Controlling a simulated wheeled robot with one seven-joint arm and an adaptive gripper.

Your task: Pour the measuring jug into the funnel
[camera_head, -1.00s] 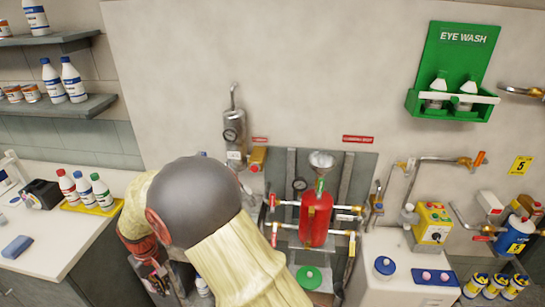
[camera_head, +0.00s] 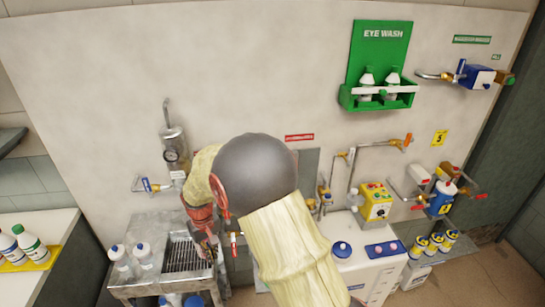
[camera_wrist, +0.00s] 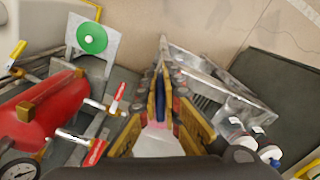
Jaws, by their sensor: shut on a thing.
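My gripper (camera_wrist: 161,85) has yellow-and-black fingers, shut around a narrow blue part. A pale, translucent body with a pinkish tint, apparently the measuring jug (camera_wrist: 160,143), shows just below them in the wrist view; its rim and contents cannot be made out. In the head view my gripper (camera_head: 208,246) is low beside the metal sink, and the jug is not clear there. The funnel is not visible now; my arm covers that area in the head view. The red tank (camera_wrist: 42,108) lies left of my gripper in the wrist view.
A metal sink stand (camera_head: 185,256) with white bottles (camera_head: 143,256) is at lower left. Pipes with red-handled valves (camera_wrist: 116,97) jut from the tank.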

